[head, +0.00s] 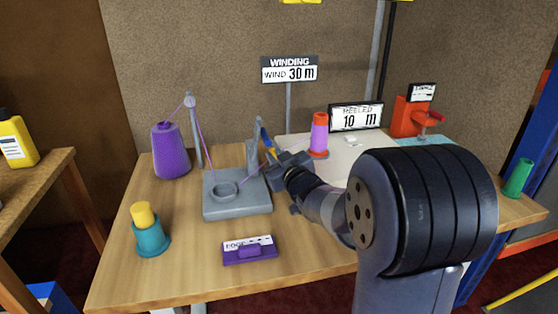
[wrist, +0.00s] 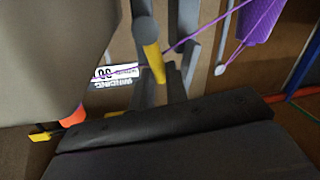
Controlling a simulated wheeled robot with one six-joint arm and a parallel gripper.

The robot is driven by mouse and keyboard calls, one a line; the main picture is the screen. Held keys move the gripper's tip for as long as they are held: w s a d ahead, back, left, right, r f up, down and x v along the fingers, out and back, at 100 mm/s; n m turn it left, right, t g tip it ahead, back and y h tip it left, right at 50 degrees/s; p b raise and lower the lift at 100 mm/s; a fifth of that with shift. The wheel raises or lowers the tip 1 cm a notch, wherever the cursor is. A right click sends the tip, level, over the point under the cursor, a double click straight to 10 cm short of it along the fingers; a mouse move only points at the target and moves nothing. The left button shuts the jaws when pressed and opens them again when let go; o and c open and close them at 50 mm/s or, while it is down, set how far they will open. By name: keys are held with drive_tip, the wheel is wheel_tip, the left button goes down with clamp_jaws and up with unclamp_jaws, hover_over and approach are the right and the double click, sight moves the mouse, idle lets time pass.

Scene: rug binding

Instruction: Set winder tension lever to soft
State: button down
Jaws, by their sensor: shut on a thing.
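The grey winder (head: 236,205) stands on the wooden table, with a round hub on its base and an upright post at its back right. The tension lever (head: 265,136), blue and yellow, sits at the post and slants. My gripper (head: 273,158) is at the post and is shut on the lever. In the wrist view the yellow part of the lever (wrist: 154,62) runs to the gripper tips (wrist: 172,82). Any setting marks by the lever are too small or hidden to read.
A purple yarn cone (head: 170,152) stands left, its thread passing a guide post (head: 195,130) to the winder. An orange-purple spool (head: 319,135) stands behind my arm.

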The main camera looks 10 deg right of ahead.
drive_tip(key=shift+a+f+n+g+b, duration=0.2)
drive_tip(key=shift+a+n+b, duration=0.2)
drive_tip(key=shift+n+b, duration=0.45)
drive_tip(key=shift+a+f+n+g+b, duration=0.15)
drive_tip(key=shift+a+n+b, duration=0.25)
drive_tip(key=shift+n+b, duration=0.4)
drive_tip(key=shift+n, duration=0.25)
drive_tip(key=c, duration=1.4)
unclamp_jaws()
drive_tip(key=shift+s, duration=0.1)
drive_tip(key=p+v, duration=0.2)
drive_tip(key=v, duration=0.8)
drive_tip(key=shift+s, duration=0.4)
drive_tip(key=shift+a, duration=0.1)
